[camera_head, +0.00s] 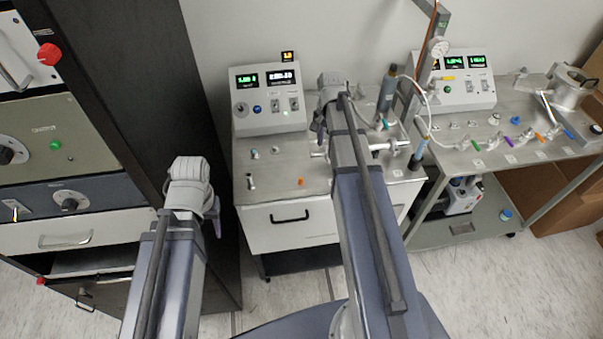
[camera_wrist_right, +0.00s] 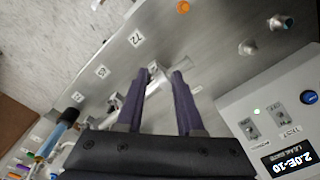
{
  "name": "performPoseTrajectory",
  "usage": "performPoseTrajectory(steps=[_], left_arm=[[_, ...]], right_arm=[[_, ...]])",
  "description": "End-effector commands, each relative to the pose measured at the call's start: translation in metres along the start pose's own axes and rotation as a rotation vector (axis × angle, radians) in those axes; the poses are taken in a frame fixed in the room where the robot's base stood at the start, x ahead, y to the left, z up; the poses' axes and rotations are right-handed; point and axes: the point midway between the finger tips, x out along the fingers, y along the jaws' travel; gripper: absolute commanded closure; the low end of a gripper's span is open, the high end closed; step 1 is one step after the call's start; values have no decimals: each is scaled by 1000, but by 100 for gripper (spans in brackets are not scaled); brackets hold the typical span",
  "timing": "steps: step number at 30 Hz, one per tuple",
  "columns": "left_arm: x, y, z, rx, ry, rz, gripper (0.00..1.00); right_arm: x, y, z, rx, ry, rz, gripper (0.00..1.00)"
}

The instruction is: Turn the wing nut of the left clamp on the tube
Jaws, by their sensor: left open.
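A metal tube (camera_head: 392,145) runs across the bench top in the head view, partly hidden behind my right arm. A small metal fitting (camera_head: 319,152) shows at its left, but I cannot make out the wing nut there. My right gripper (camera_head: 318,124) is above the bench near this fitting. In the right wrist view its two purple fingers (camera_wrist_right: 159,79) are apart, with a small silver part (camera_wrist_right: 155,70) showing between or just beyond the tips; contact cannot be told. My left gripper (camera_head: 216,205) is open, left of the bench beside the dark cabinet, its fingers mostly hidden.
A control box (camera_head: 268,98) with displays stands at the back of the bench. Small fittings (camera_head: 250,181) and an orange piece (camera_head: 301,181) are on the bench top. A dark rack (camera_head: 165,60) rises at left. A second bench (camera_head: 520,160) with several coloured-handled valves is at right.

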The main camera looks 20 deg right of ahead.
Motion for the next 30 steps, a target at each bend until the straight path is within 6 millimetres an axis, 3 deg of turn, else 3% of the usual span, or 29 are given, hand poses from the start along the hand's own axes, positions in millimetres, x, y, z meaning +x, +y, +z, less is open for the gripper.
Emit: performPoseTrajectory(steps=[1,18,30], left_arm=[[9,1,0,0,0,0,50],[56,5,-3,0,0,0,50],[64,6,-4,0,0,0,50]], right_arm=[[9,0,11,-58,9,-9,64],[50,-15,101,-796,149,-83,64],[56,-18,120,-988,194,-93,64]])
